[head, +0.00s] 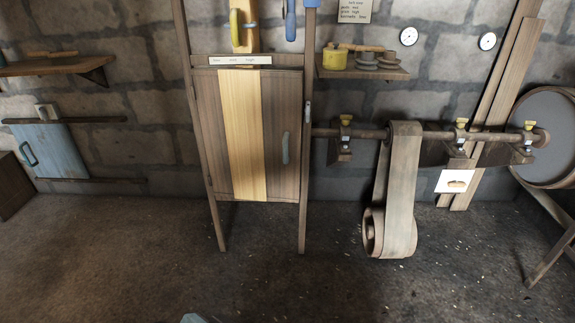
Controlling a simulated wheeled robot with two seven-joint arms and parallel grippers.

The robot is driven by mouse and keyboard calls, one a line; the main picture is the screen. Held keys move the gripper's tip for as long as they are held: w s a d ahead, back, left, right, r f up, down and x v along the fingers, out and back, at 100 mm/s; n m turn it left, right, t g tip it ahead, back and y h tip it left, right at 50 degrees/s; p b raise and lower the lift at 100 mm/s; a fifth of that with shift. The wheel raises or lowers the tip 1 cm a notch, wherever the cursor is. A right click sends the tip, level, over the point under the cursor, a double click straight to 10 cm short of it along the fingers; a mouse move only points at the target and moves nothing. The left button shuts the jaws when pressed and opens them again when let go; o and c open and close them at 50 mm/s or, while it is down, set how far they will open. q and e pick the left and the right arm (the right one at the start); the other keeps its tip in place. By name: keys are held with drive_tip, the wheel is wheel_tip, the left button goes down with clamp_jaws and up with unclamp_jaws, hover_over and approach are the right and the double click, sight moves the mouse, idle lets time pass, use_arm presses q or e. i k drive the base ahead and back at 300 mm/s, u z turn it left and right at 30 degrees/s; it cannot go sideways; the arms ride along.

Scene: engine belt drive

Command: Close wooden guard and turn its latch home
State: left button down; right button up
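The wooden guard (246,175) is a planked door with one pale yellow plank, between two upright posts in the middle of the head view. A grey-green bar handle (285,147) is on its right side. The guard lies close to its frame; I cannot tell whether it is fully shut. A small pale metal piece on the right post (308,110), possibly the latch, stands roughly upright beside the guard's edge. Neither gripper shows. A small pale blue tip at the bottom edge is too little to identify.
Right of the guard, a belt (400,190) hangs from a horizontal shaft (362,133) with yellow-topped bearings. A shelf (362,72) holds a yellow pot (335,59). A blue panel (55,152) is at left. The floor in front (200,275) is clear.

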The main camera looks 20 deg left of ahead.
sight(250, 120)
drive_tip(key=z, duration=0.55)
drive_tip(key=i, duration=1.3)
drive_tip(key=u, duration=0.75)
